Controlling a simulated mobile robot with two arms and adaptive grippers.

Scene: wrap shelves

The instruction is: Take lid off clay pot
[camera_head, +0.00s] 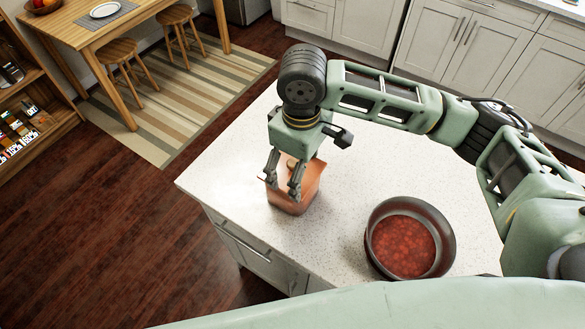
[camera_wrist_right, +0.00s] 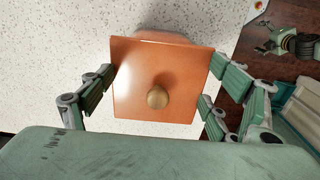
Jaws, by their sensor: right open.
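A square orange-brown clay pot (camera_head: 290,202) stands on the white speckled counter near its left corner. Its flat square lid (camera_wrist_right: 135,92) is on top, with a round wooden knob (camera_wrist_right: 157,98) in the middle, seen from above in the right wrist view. My right gripper (camera_head: 284,190) reaches down over the pot from above. In the right wrist view its open fingers (camera_wrist_right: 161,85) lie on both sides of the lid. I cannot tell whether they touch it. The gripper hides part of the lid in the head view. My left gripper is not in view.
A dark round pan (camera_head: 408,238) with red contents stands on the counter (camera_head: 345,195) right of the pot. The counter's left edge is close to the pot. A wooden table (camera_head: 95,25) with stools and white cabinets (camera_head: 465,45) stand farther back.

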